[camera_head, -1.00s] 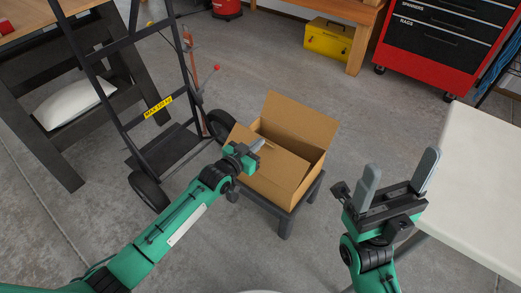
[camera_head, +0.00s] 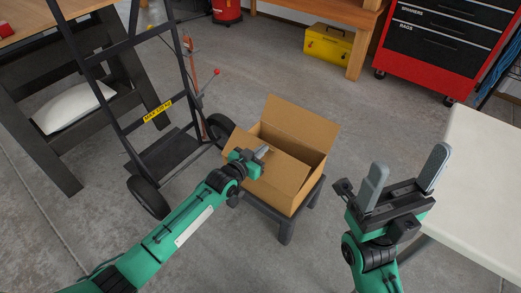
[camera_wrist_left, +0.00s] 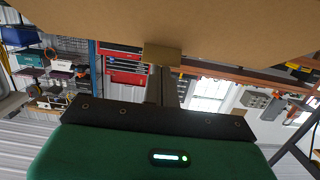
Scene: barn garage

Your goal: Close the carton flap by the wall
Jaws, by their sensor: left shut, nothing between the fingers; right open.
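The open brown carton (camera_head: 284,187) sits on a small dark stool (camera_head: 286,229) in the middle of the head view. Its far flap (camera_head: 300,121) stands up at the back. A left flap (camera_head: 240,139) slants outward, partly hidden by my left gripper. A near panel (camera_head: 287,171) slopes across part of the opening. My left gripper (camera_head: 261,152) is shut and empty, its fingertips at this panel; contact cannot be told. In the left wrist view, cardboard (camera_wrist_left: 180,25) fills the top, just beyond the fingers. My right gripper (camera_head: 407,176) is open and empty, right of the carton.
A black hand truck (camera_head: 125,127) stands close to the carton's left, its wheel (camera_head: 219,128) nearest. A white table (camera_head: 485,190) is at the right. A red tool chest (camera_head: 435,50) and a yellow toolbox (camera_head: 328,41) are at the back. The floor between is clear.

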